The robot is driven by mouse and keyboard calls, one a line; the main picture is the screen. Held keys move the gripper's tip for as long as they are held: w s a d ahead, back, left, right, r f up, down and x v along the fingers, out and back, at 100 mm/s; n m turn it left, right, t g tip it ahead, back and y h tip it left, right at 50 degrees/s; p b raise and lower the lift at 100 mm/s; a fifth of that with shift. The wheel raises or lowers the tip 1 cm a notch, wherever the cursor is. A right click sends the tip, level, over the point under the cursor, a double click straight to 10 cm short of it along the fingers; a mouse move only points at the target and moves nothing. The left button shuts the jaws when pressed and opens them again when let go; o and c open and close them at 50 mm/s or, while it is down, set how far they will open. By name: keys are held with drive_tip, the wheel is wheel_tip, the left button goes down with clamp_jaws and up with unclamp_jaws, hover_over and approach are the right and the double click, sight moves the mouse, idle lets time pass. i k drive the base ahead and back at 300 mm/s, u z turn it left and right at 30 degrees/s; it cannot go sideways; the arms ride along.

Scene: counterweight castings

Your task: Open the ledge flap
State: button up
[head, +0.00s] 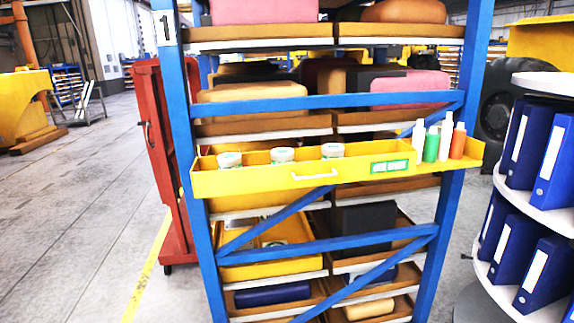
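A yellow ledge (467,152) runs across the front of the blue rack at mid-height. Its long yellow front panel, which looks like the flap (250,183), stands upright and looks shut. A white bar handle (314,175) sits near its middle, and a green label (389,166) is at its right. Several jars with pale lids, one at the left (229,160), show above the panel; their lower parts are hidden. Bottles stand at the ledge's right end, among them a green one (431,144) and an orange one (458,141). My gripper is not in view.
The blue rack (180,110) holds trays of cushions and blocks above and below the ledge. A red cabinet (160,150) stands at left behind it. A white round shelf (545,220) with blue binders is close at right. Grey floor (70,220) is clear at left.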

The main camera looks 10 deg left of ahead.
sight(224, 182)
drive_tip(key=u, duration=0.25)
drive_tip(key=i, duration=0.95)
drive_tip(key=u, duration=0.3)
